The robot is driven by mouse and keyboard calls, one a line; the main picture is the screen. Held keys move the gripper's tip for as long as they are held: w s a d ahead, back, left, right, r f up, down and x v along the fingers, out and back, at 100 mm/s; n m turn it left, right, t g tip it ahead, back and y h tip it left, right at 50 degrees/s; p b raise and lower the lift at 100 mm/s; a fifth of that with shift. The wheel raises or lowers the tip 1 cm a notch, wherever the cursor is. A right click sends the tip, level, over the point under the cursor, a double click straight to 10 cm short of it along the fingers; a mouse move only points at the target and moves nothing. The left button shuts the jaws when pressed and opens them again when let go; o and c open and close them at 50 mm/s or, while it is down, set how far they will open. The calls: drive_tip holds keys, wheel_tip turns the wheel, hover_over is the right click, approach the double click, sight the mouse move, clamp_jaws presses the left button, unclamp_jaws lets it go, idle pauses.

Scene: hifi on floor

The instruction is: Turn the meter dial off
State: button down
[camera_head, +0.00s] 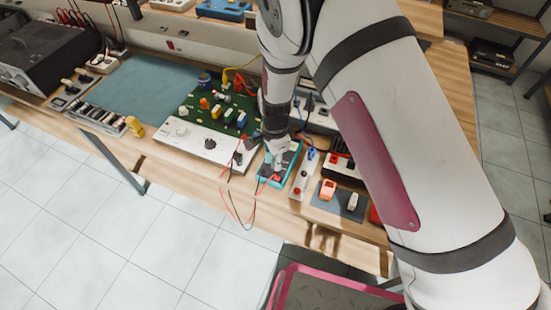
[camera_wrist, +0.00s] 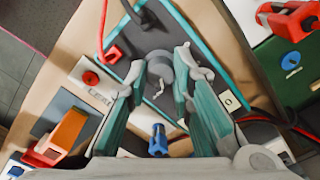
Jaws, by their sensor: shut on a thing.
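The meter (camera_head: 266,178) is a dark box with a teal rim, lying on the workbench near its front edge. In the wrist view the meter (camera_wrist: 205,45) fills the upper middle, with a grey round dial (camera_wrist: 158,62) on its face. My gripper (camera_wrist: 162,72) is over the meter with its two fingers on either side of the dial, shut on it. In the head view my gripper (camera_head: 278,158) points down at the meter and hides the dial. Red and black leads plug into the meter's end. The dial's exact setting cannot be read.
A white panel with a black knob (camera_head: 209,143) and a green circuit board (camera_head: 215,98) stand to the left. A white strip (camera_head: 302,176) and a grey plate with an orange switch (camera_head: 328,188) lie close on the right. Loose leads hang over the front edge.

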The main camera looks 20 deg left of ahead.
drive_tip(key=n, duration=0.6)
drive_tip(key=shift+w+b, duration=0.1)
drive_tip(key=shift+b, duration=0.3)
drive_tip(key=n+b, duration=0.1)
drive_tip(key=n, duration=0.5)
drive_tip(key=shift+n, duration=0.3)
drive_tip(key=n+b, duration=0.2)
drive_tip(key=n, duration=0.4)
drive_tip(key=shift+n+b, duration=0.3)
drive_tip(key=shift+b, duration=0.1)
drive_tip(key=n+b, duration=0.2)
drive_tip(key=n, duration=0.3)
drive_tip(key=c, duration=1.4)
unclamp_jaws()
wheel_tip(320, 180, up, 12)
